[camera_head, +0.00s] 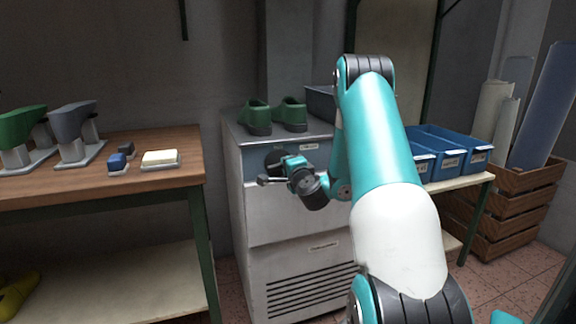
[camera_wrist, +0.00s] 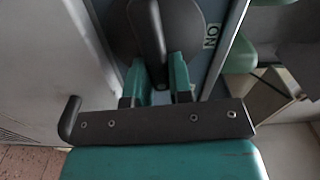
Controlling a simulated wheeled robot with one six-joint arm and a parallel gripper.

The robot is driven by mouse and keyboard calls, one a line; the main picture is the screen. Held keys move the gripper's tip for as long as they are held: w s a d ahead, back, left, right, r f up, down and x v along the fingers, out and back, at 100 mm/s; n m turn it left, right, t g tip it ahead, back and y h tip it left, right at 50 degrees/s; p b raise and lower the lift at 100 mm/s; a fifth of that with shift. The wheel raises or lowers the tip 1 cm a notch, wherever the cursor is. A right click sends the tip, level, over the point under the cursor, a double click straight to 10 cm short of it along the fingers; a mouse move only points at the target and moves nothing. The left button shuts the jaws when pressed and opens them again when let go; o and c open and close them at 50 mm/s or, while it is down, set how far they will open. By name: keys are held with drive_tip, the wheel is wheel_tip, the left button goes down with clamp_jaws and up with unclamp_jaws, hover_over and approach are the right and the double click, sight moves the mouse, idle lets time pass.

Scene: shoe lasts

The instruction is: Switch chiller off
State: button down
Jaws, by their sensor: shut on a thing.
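The chiller (camera_head: 295,220) is a pale grey cabinet with a blue-grey panel across its upper front. A round dark knob (camera_head: 272,158) sits on that panel, partly hidden by my gripper (camera_head: 284,163). In the wrist view the knob (camera_wrist: 122,32) is a dark disc with a raised bar handle (camera_wrist: 148,28). My gripper's teal fingers (camera_wrist: 158,80) are shut on this bar, one on each side. An "ON" label (camera_wrist: 211,36) shows beside the disc, to its right in the wrist view. The bar's far end points away from that label, toward the top of the picture.
Green shoes (camera_head: 258,116) and a dark grey bin (camera_head: 320,101) stand on the chiller. A wooden workbench (camera_head: 190,165) is at left. Blue bins (camera_head: 440,150) on a shelf and a wooden crate (camera_head: 520,205) are at right. My arm covers the chiller's right side.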

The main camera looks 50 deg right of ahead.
drive_tip(key=shift+f+m, duration=0.2)
drive_tip(key=shift+m, duration=0.7)
drive_tip(key=c, duration=1)
unclamp_jaws()
drive_tip(key=shift+s, duration=0.1)
